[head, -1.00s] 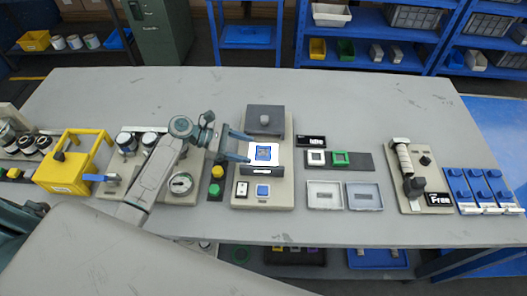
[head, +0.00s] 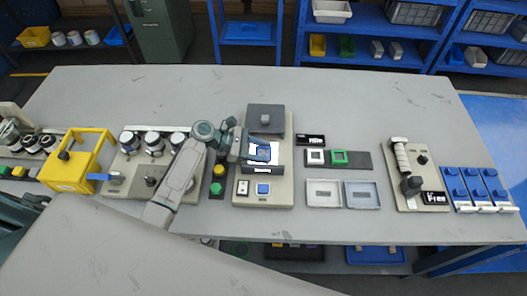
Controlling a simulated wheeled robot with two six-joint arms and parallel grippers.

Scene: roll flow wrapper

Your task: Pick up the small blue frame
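The small blue frame (head: 263,151) lies on a bright white lit plate in the middle of a beige station (head: 283,190). My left gripper (head: 264,152) reaches in from the left, low over the lit plate. Its fingers are at the blue frame and partly cover it. I cannot tell whether they touch or grip it. My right gripper is not in view.
A dark block with a knob (head: 265,119) stands behind the plate. White (head: 316,157) and green (head: 339,157) frames lie on a dark strip to the right. Two shallow trays (head: 362,194) lie in front. The table's back is clear.

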